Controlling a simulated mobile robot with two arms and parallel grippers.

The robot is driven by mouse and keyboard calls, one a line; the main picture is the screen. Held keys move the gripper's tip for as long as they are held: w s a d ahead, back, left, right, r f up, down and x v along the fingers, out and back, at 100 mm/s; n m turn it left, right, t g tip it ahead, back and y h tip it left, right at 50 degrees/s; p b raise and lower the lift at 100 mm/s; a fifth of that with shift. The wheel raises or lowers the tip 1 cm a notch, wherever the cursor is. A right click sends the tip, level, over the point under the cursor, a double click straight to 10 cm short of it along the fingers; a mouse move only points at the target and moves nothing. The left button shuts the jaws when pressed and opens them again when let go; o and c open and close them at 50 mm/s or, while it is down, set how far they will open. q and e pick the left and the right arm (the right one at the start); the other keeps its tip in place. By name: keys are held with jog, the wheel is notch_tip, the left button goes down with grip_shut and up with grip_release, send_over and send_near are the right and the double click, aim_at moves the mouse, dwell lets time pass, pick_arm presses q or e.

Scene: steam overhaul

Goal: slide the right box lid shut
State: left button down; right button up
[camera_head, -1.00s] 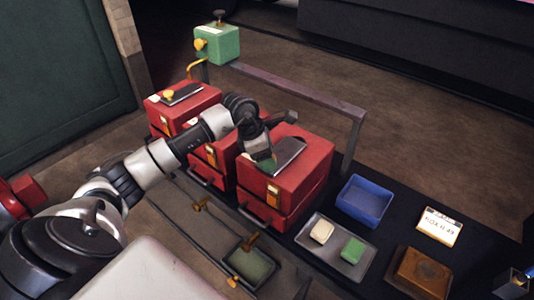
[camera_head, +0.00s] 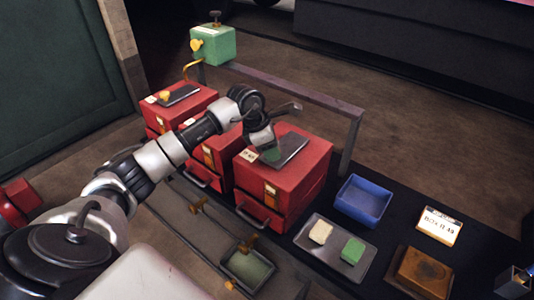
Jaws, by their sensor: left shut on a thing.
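The right box (camera_head: 296,188) is a red box with a front handle, at the centre of the head view. Its lid (camera_head: 291,149) is a dark grey plate lying on top. My left gripper (camera_head: 268,152) reaches down onto the left part of this lid from the left. It is shut at the lid, with a small green patch at its fingertips. The fingers hide that end of the lid and whatever grip they hold.
Two more red boxes stand to the left; the far one (camera_head: 167,122) has a yellow knob. A green box (camera_head: 213,46) stands behind on a rail. At right are a blue bin (camera_head: 363,201), a tray (camera_head: 314,259) with two blocks, and a brown block (camera_head: 424,272).

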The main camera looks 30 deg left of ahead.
pick_arm(q)
jog(key=shift+w+r, duration=0.1)
jog(key=shift+r, duration=0.05)
jog(key=c, duration=1.1)
grip_release()
jog(key=o, duration=0.4)
jog(key=shift+w, duration=0.2)
jog(key=shift+o, duration=0.2)
jog(key=shift+s, duration=0.1)
jog(key=b+v, duration=0.1)
jog(key=v, duration=0.9)
jog(key=shift+r, duration=0.25)
jog(key=shift+s, duration=0.1)
